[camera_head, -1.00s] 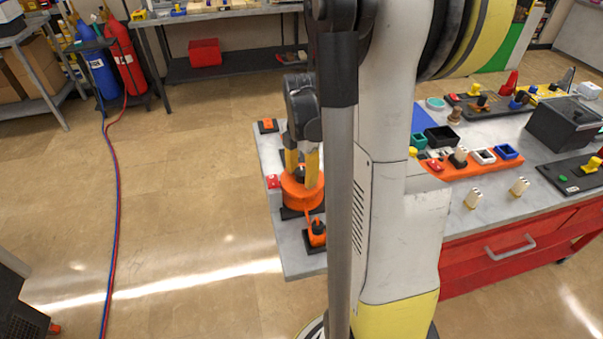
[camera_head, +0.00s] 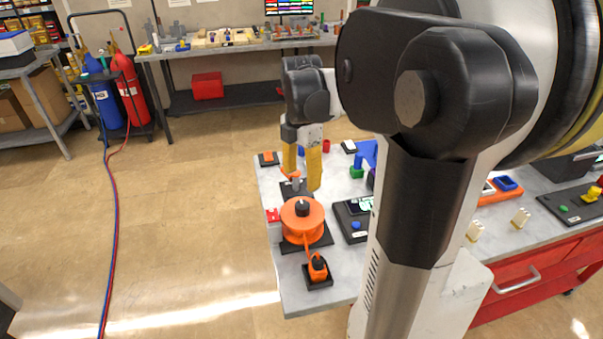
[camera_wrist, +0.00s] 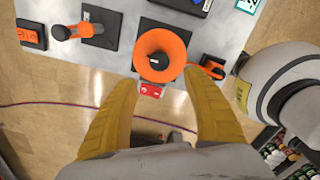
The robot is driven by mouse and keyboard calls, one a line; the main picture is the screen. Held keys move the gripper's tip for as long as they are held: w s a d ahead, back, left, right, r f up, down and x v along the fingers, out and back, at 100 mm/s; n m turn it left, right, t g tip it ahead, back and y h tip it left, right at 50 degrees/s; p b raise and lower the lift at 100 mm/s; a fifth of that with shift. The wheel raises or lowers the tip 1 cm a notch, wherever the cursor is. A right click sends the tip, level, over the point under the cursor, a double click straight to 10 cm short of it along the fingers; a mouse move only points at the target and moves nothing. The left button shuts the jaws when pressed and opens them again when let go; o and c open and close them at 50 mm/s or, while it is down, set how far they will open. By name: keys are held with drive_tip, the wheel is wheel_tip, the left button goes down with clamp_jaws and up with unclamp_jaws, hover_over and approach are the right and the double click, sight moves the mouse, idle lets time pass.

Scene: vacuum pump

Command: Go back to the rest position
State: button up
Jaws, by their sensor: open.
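My gripper (camera_head: 302,168) is open, its two yellow fingers pointing down above the left end of the grey table. Nothing is between the fingers. In the wrist view my gripper (camera_wrist: 160,100) also shows its fingers spread apart. The orange round vacuum pump part (camera_head: 302,222) with a black knob sits on a black base below and in front of the fingers, apart from them. It also shows in the wrist view (camera_wrist: 161,40). A small orange part (camera_head: 317,268) on a black pad stands near the front corner, joined to the round part by an orange strip.
Gas cylinders (camera_head: 130,92) and hoses are at the left. The floor between is clear.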

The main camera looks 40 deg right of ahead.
drive_tip(key=shift+r, duration=0.4)
